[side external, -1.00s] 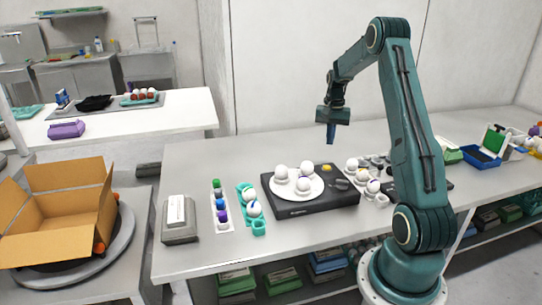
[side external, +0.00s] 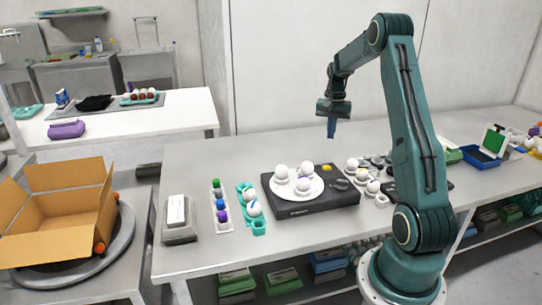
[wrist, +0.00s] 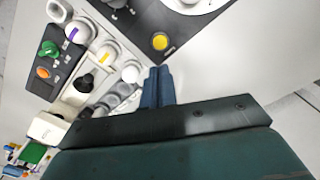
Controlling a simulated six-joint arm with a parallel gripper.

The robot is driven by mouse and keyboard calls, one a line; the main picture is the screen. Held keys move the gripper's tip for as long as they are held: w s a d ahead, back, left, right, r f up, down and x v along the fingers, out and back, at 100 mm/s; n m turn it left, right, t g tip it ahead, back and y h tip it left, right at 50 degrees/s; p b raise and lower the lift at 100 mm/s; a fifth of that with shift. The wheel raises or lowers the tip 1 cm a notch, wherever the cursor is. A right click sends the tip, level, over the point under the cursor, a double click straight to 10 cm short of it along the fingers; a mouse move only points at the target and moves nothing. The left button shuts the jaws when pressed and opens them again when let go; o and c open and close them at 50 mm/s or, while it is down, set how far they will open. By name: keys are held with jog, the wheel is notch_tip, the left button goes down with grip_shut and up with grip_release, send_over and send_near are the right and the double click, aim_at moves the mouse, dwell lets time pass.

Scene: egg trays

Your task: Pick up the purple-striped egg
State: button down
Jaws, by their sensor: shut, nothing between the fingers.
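A white egg with a purple stripe (wrist: 78,32) sits in a pale tray (wrist: 88,58) in the upper left of the wrist view. It appears to be the front egg (side external: 373,186) of the tray right of the black scale in the side view, where its stripe is hard to make out. A yellow-striped egg (wrist: 105,52) and a plain-looking white egg (wrist: 130,72) are in line with it. My gripper (side external: 331,135) is shut and empty, well above the table and behind the scale. Its blue fingers (wrist: 157,72) are together in the wrist view, apart from the eggs.
The black scale (side external: 318,205) carries a white plate with several eggs, some marked blue or purple. A turquoise tray (side external: 258,228) with striped eggs stands left of it. A grey block (side external: 179,234) is farther left. The table behind the scale is clear.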

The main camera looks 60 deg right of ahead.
jog(key=c, duration=2.2)
grip_release()
jog(key=c, duration=1.2)
grip_release()
jog(key=shift+a, duration=0.1)
notch_tip(320, 180, up, 4)
jog(key=m+t, duration=0.2)
jog(key=m, duration=0.1)
send_over(306, 177)
jog(key=s, duration=0.2)
jog(key=shift+r, duration=0.15)
jog(key=shift+w+f, duration=0.25)
jog(key=shift+f, duration=1.15)
jog(key=shift+w+f, duration=0.2)
jog(key=shift+f, duration=1.25)
jog(key=shift+w+f, duration=0.25)
jog(key=shift+f, duration=1.15)
